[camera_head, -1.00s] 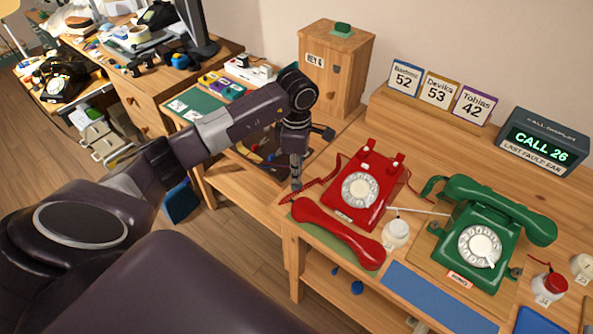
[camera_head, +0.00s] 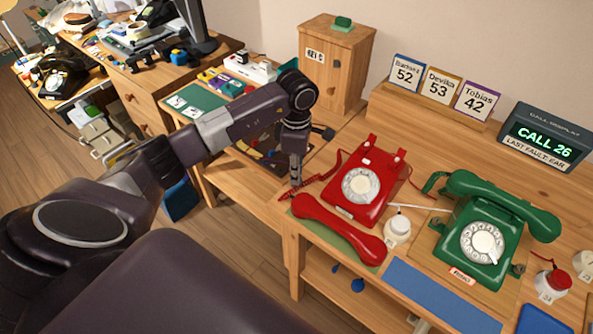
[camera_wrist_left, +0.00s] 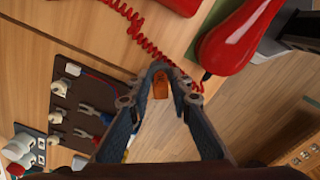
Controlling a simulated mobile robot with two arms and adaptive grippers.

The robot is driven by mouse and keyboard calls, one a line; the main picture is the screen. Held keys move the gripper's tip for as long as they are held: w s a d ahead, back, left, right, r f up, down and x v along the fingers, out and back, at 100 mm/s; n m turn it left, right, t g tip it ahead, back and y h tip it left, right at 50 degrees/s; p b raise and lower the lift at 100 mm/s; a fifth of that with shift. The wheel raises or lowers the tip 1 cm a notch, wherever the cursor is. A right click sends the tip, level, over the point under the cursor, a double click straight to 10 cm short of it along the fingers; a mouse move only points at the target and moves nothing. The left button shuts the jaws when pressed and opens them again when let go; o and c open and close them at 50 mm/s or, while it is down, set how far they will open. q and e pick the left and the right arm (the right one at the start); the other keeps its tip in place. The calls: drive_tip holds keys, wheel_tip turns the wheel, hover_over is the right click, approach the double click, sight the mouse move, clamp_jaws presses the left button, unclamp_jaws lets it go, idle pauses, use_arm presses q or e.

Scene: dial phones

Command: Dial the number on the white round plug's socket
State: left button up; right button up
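A white power strip (camera_head: 262,72) with plugs lies on the left workbench; its labels are too small to read. In the left wrist view a white strip with sockets (camera_wrist_left: 38,148) shows at the lower left, by a white and red round piece (camera_wrist_left: 18,148). The red dial phone (camera_head: 362,187) has an empty cradle; its handset (camera_head: 338,230) lies in front. The green dial phone (camera_head: 483,243) has its handset (camera_head: 505,205) on top. My left gripper (camera_head: 295,183) hangs left of the red phone; its fingertips (camera_wrist_left: 160,70) meet, with an orange patch between the fingers.
Name cards (camera_head: 440,88) read 52, 53 and 42. The display (camera_head: 541,140) reads CALL 26. A wooden cabinet (camera_head: 335,65) stands behind. A dark tool tray (camera_wrist_left: 75,110) lies left of my gripper. White pots (camera_head: 397,232) stand by the phones. A blue mat (camera_head: 440,292) is bare.

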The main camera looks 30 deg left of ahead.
use_arm(q)
drive_tip(key=shift+o, duration=1)
drive_tip(key=shift+r, duration=0.15)
wheel_tip(320, 180, up, 12)
drive_tip(key=shift+f, duration=0.25)
